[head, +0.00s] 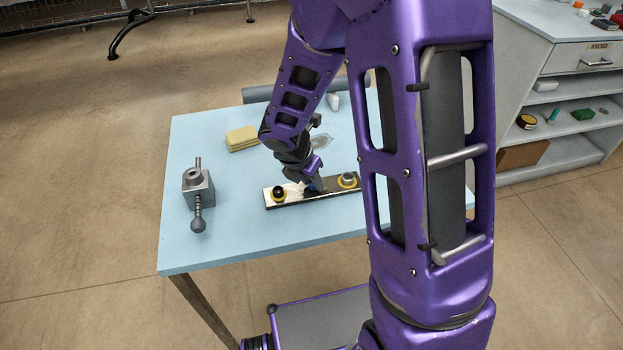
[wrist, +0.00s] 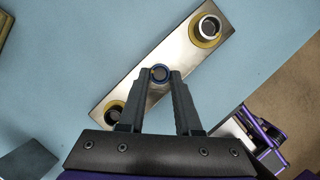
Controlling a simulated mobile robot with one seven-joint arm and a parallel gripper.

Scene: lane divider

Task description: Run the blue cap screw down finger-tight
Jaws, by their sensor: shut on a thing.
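The blue cap screw (wrist: 160,73) stands near the middle of a shiny metal plate, seen from above in the wrist view. My gripper (wrist: 160,80) is shut on it, with one dark finger on each side of its round head. In the head view my gripper (head: 312,184) is over the middle of the plate (head: 292,198), and its fingers hide most of the screw. On the plate are a black cap screw (head: 278,192) at the left and a silver-grey one (head: 347,178) at the right, each on a yellow ring. How deep the blue screw sits is hidden.
The plate lies on a pale blue table (head: 235,245). A grey vise (head: 198,190) stands at the left, and yellow sponges or pads (head: 241,138) lie behind the plate. A grey cylinder (head: 257,94) lies along the back edge. The front left of the table is clear.

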